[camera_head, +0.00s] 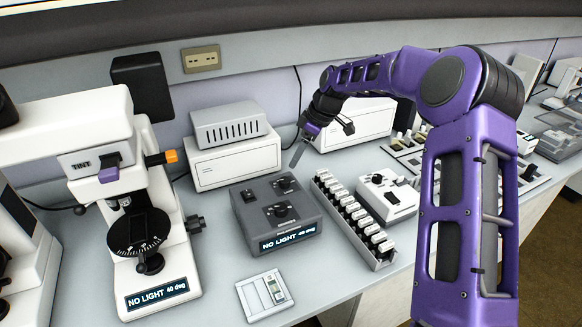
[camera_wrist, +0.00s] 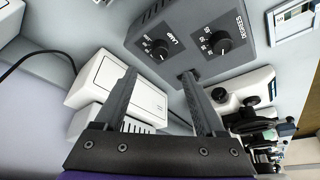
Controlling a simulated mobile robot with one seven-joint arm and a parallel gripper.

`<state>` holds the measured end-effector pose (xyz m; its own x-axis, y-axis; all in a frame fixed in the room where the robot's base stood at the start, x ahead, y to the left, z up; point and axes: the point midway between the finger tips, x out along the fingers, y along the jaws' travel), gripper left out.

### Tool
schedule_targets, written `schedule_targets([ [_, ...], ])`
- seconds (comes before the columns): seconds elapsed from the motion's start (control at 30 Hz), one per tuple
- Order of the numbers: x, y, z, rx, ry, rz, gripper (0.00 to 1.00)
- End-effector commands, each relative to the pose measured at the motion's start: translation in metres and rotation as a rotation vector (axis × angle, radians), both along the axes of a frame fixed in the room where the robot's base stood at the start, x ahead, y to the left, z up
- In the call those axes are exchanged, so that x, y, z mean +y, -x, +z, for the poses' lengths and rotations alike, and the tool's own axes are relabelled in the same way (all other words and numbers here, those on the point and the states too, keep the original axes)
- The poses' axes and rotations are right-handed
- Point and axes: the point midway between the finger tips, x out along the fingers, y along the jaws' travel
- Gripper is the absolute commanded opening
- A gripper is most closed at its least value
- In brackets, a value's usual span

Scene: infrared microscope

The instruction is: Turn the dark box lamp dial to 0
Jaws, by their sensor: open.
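The dark box (camera_head: 246,226) sits on the bench in the middle of the head view, with two black dials on top. The lamp dial (camera_head: 285,183) is the rear one; it also shows in the wrist view (camera_wrist: 160,49), labelled LAMP. Its pointer setting is too small to read. The degrees dial (camera_head: 281,210) is nearer the front, also in the wrist view (camera_wrist: 220,42). The box display (camera_head: 288,240) reads NO LIGHT 40 deg. My gripper (camera_head: 300,150) is open and empty above and behind the box, apart from the dials. Its two fingers (camera_wrist: 158,74) show in the wrist view.
A white microscope (camera_head: 110,150) stands left of the box, its display also reading NO LIGHT 40 deg. A white unit with a grey vented box (camera_head: 235,160) is behind. A rack of white-topped pieces (camera_head: 352,220) is close on the right. A slide card (camera_head: 265,296) lies in front.

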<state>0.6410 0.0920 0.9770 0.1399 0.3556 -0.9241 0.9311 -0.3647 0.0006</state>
Motion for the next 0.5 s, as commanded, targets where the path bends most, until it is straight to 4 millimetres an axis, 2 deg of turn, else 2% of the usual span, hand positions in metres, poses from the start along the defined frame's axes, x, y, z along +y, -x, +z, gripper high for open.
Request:
schedule_targets([
  [0.03,-0.005,0.001,0.014,-0.003,0.000,-0.002,0.72],
  [0.2,-0.018,0.006,0.045,-0.002,0.001,-0.002,0.72],
  [0.33,-0.023,0.009,0.060,0.000,0.000,-0.001,0.72],
  [0.5,-0.026,0.010,0.067,0.000,0.000,-0.001,0.72],
])
